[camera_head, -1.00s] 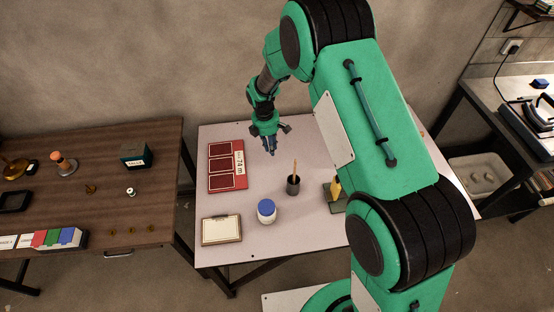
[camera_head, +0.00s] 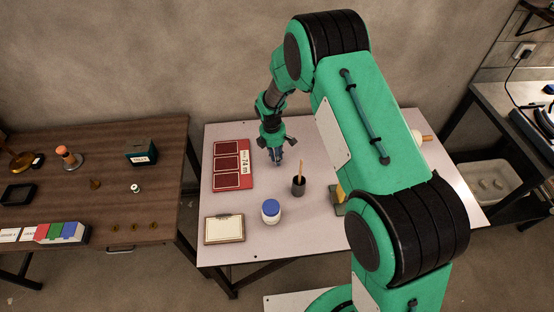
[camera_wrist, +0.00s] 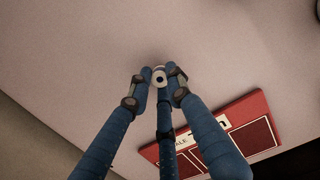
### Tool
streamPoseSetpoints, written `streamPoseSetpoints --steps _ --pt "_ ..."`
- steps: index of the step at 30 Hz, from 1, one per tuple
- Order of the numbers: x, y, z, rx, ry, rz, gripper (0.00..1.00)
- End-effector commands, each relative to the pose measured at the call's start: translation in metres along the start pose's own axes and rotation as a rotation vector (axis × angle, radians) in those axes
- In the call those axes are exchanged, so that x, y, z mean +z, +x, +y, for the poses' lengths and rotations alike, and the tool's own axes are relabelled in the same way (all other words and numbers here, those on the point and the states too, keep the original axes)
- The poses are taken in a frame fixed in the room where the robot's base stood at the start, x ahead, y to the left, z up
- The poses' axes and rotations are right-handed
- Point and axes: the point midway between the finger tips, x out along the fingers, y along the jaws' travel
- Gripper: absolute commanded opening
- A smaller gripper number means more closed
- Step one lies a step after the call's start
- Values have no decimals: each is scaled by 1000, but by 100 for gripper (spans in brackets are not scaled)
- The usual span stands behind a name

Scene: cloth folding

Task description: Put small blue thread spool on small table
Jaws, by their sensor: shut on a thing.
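My gripper (camera_head: 277,160) is over the far part of the pale-topped table (camera_head: 300,235), just right of the red three-panel board. In the wrist view its blue fingers (camera_wrist: 160,84) are closed around a small spool (camera_wrist: 159,76). Only a whitish round end with a dark centre hole shows; the fingers hide the rest, so its thread colour is unclear. In the head view the spool is too small to make out. The pale tabletop lies beneath it; whether the spool touches it I cannot tell.
The red board (camera_head: 246,183), a clipboard (camera_head: 224,229), a blue-lidded jar (camera_head: 271,212) and a dark pencil cup (camera_head: 298,186) stand on the pale table. A brown wooden table (camera_head: 95,185) with several small items is at left. My arm hides much of the right side.

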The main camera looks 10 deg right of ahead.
Motion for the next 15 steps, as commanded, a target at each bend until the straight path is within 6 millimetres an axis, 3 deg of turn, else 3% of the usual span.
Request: streamPoseSetpoints --steps 15 --pt "-1 9 0 0 0 0 10"
